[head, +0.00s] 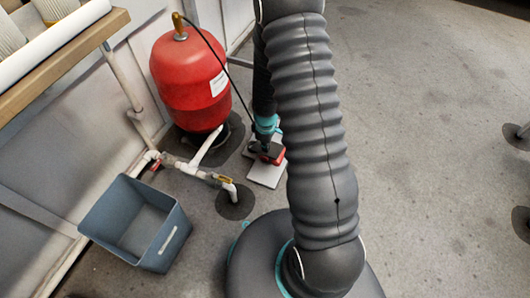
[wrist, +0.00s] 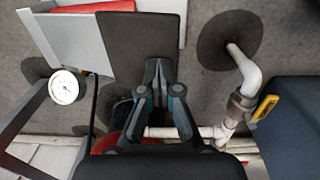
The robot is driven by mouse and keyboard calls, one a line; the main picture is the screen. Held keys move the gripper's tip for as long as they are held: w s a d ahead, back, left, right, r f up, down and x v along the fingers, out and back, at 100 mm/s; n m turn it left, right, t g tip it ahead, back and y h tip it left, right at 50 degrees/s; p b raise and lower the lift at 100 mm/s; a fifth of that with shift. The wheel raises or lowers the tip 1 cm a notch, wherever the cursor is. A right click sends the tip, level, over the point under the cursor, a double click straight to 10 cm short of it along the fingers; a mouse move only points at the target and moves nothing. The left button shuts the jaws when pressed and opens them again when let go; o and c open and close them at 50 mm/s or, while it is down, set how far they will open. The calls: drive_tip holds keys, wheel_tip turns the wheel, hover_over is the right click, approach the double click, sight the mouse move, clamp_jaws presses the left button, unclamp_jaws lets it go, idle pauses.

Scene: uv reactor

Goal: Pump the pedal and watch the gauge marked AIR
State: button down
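The foot pump's black pedal (wrist: 125,40) fills the upper middle of the wrist view, beside a red part (wrist: 85,14) and a pale base. In the head view the pump's red part (head: 274,154) sits over a light base plate (head: 267,174) on the floor. A round white gauge (wrist: 66,87) is at the left of the wrist view; its lettering and needle are too small to read. My gripper (wrist: 158,64) is shut, its fingertips overlapping the pedal's near edge. I cannot tell whether they touch it. In the head view my arm partly hides the pump.
A red tank (head: 186,75) with a brass top fitting and a black hose stands behind left of the pump. White pipes with a yellow-handled valve (head: 222,179) run along the floor. A grey bin (head: 168,238) stands at front left. Open floor lies right.

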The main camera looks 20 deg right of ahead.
drive_tip(key=shift+r, duration=2.2)
drive_tip(key=shift+d, duration=0.1)
